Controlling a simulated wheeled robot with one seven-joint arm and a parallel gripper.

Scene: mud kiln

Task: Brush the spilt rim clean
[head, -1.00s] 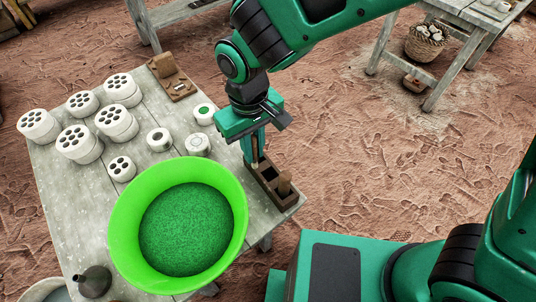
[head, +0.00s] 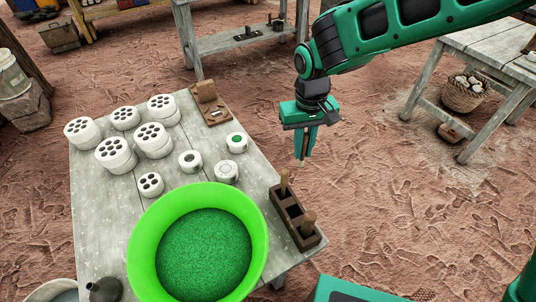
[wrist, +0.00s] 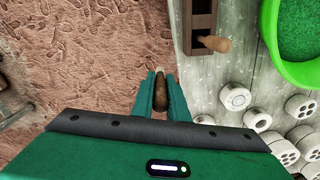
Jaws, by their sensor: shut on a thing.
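My gripper (head: 303,157) is shut on a brush, whose brown handle (wrist: 160,97) and pale end show between the fingers in the wrist view; its bristles are not clear. It hangs in the air past the table's right edge, beside the dark wooden rack (head: 293,216). In the head view the fingers mostly hide the brush. Three small white pots stand on the table: one with a green top (head: 237,142), one with a pale top (head: 226,173), one with a dark centre (head: 190,161). I cannot tell which rim is spilt on.
A bright green bowl (head: 144,242) of green grains fills the table's front. Several white holed blocks (head: 116,153) stand at left, and a wooden stand (head: 210,102) at the back.

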